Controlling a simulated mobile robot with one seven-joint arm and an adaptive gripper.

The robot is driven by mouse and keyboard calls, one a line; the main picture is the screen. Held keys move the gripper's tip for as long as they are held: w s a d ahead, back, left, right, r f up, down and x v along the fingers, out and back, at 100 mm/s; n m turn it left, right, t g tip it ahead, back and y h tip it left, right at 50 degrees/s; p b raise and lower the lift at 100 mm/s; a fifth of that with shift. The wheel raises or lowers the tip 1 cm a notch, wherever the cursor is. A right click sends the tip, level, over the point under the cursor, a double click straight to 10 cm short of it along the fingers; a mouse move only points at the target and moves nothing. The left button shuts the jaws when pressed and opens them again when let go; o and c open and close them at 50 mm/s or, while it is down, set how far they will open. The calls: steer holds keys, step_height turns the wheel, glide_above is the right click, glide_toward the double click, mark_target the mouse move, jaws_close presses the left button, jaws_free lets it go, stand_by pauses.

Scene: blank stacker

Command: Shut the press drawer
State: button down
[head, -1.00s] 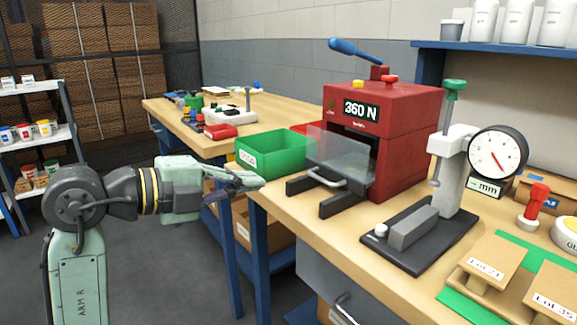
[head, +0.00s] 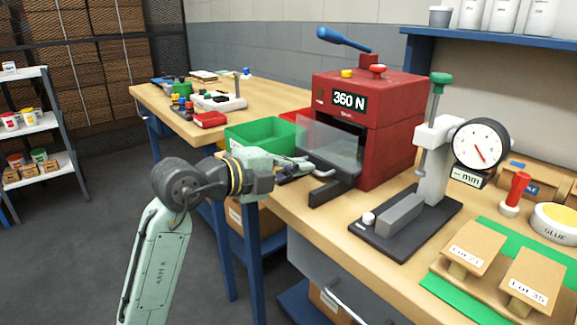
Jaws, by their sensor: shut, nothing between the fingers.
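The red press (head: 385,120) with a "360 N" display stands on the workbench. A clear panel (head: 325,143) and dark rails (head: 335,188) stick out from its front toward the left. A pale handle (head: 324,173) shows low at the panel's front. My gripper (head: 308,167) is shut and empty, with its tips right by this handle, pointing right toward the press. I cannot tell whether the tips touch it. The gripper and wrist hide part of the left rail.
A green bin (head: 262,133) stands close behind my gripper. A gauge stand (head: 405,230) with a round dial is right of the press. A grey drawer (head: 318,268) with a handle is under the bench top. Lot-labelled blocks (head: 468,250) sit at front right.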

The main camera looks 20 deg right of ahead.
mark_target(321, 160)
steer(key=x, duration=0.2)
steer(key=r+x, duration=0.1)
steer(key=x, duration=0.1)
steer(key=shift+w+d, duration=0.1)
steer(key=shift+d, duration=0.2)
stand_by(0.5)
